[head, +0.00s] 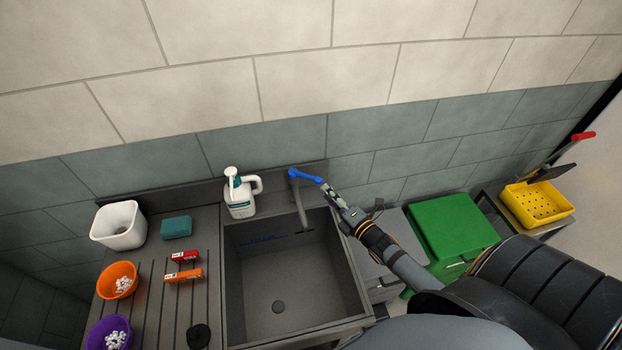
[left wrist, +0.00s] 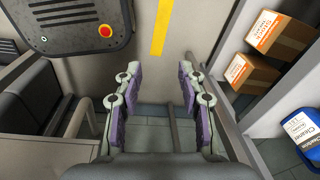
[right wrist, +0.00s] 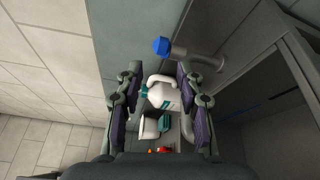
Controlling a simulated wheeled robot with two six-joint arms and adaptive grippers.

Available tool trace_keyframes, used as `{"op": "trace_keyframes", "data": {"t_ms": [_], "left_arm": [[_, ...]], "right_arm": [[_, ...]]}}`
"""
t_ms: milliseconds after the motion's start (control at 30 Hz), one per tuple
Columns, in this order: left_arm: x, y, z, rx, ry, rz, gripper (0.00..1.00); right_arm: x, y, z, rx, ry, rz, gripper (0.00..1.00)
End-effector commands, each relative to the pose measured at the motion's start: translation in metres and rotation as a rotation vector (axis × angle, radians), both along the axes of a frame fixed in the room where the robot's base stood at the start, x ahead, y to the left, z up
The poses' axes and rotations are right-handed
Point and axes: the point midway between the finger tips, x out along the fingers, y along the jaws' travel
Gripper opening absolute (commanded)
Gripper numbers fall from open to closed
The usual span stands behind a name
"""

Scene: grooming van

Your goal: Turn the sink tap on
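The sink tap has a blue lever (head: 306,176) and a grey spout (head: 300,208), at the back edge of the dark sink (head: 252,262). My right gripper (head: 327,190) is at the right end of the lever, very close to it; I cannot tell if they touch. In the right wrist view the blue lever (right wrist: 161,46) and spout (right wrist: 203,60) lie just beyond the spread fingertips (right wrist: 159,76), with nothing between the fingers. My left gripper (left wrist: 160,74) is open and empty, away from the sink and out of the head view. I see no water running.
A white pump bottle (head: 240,196) stands left of the tap. A teal sponge (head: 176,227), white bin (head: 118,225), red and orange boxes and bowls are on the drainboard (head: 147,290). A green box (head: 452,235) and yellow basket (head: 537,204) are at the right.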

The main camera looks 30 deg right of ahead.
Motion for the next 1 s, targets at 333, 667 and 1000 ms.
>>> {"op": "trace_keyframes", "data": {"t_ms": [333,667,1000], "left_arm": [[0.024,0.0,-0.084,0.0,-0.035,-0.001,0.4],[0.022,-0.001,-0.149,-0.001,-0.034,-0.002,0.4],[0.015,-0.001,-0.17,-0.001,-0.022,-0.001,0.4]], "right_arm": [[0.043,0.006,-0.014,-0.001,-0.006,0.001,0.37],[0.077,0.01,-0.013,0.002,-0.007,-0.003,0.37],[0.092,0.013,-0.006,0.0,-0.002,0.0,0.37]]}}
